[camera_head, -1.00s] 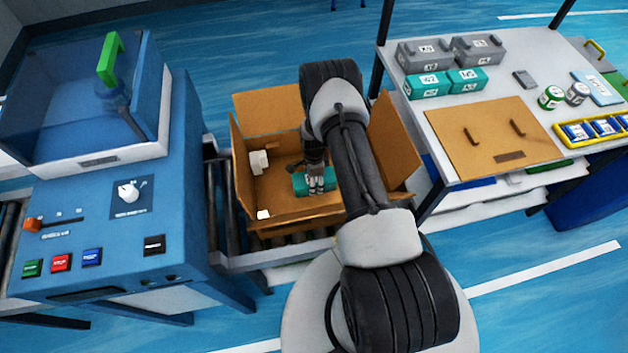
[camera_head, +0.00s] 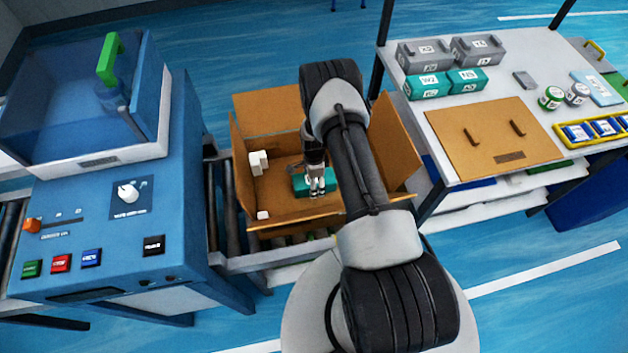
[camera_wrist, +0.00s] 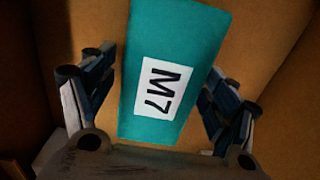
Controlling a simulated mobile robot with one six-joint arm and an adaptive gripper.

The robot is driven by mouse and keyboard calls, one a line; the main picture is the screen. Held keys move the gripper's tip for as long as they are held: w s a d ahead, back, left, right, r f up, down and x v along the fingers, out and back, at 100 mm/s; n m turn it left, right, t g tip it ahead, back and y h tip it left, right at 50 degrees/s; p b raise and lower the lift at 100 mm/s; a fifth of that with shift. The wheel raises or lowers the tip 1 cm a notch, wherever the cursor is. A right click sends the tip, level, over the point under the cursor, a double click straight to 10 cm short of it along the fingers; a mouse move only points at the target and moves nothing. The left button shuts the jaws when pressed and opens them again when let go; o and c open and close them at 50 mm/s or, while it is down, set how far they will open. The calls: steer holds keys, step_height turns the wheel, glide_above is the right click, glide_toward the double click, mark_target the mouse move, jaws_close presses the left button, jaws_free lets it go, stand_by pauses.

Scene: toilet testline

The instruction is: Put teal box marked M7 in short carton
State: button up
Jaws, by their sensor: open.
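The teal box marked M7 (camera_wrist: 160,75) lies on the floor of the open carton (camera_head: 280,215). In the head view the box (camera_head: 299,183) is partly hidden by my gripper (camera_head: 316,189), which reaches down into the carton. In the wrist view the M7 label faces the camera, and the fingers of my gripper (camera_wrist: 162,85) stand apart on either side of the box. The gripper is open. Whether a finger touches the box I cannot tell.
Small white blocks (camera_head: 259,162) lie in the carton, which stands on a roller conveyor (camera_head: 222,215) with its flaps spread. A blue machine (camera_head: 110,215) stands to the left. The table (camera_head: 425,110) to the right holds grey and teal boxes (camera_head: 428,86) and a brown lid.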

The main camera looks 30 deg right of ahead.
steer(key=s+a+r+n+t+p, duration=0.1)
steer(key=a+r+n, duration=0.15)
steer(key=r, duration=1.15)
steer(key=a+r+n+p, duration=0.15)
steer(key=r+n, duration=0.25)
steer(key=r, duration=1.1)
steer(key=s+a+r+n+t, duration=0.1)
steer(key=a+r+n, duration=0.2)
steer(key=r, duration=1.1)
steer(key=s+a+r+n+t, duration=0.1)
steer(key=s+a+r+n, duration=0.15)
steer(key=s+r, duration=0.3)
steer(key=s+a+r+n, duration=0.2)
steer(key=s+r+n, duration=0.1)
steer(key=s+r, duration=0.3)
steer(key=s+a+r+n, duration=0.1)
steer(key=s+n, duration=0.2)
steer(key=s, duration=0.3)
steer(key=s+a+r+n+t, duration=0.1)
steer(key=s+r+n, duration=0.1)
steer(key=s, duration=0.4)
steer(key=shift+s+a+r+n+t, duration=0.15)
steer(key=shift+a+r+n+t, duration=0.2)
steer(key=shift+n, duration=0.25)
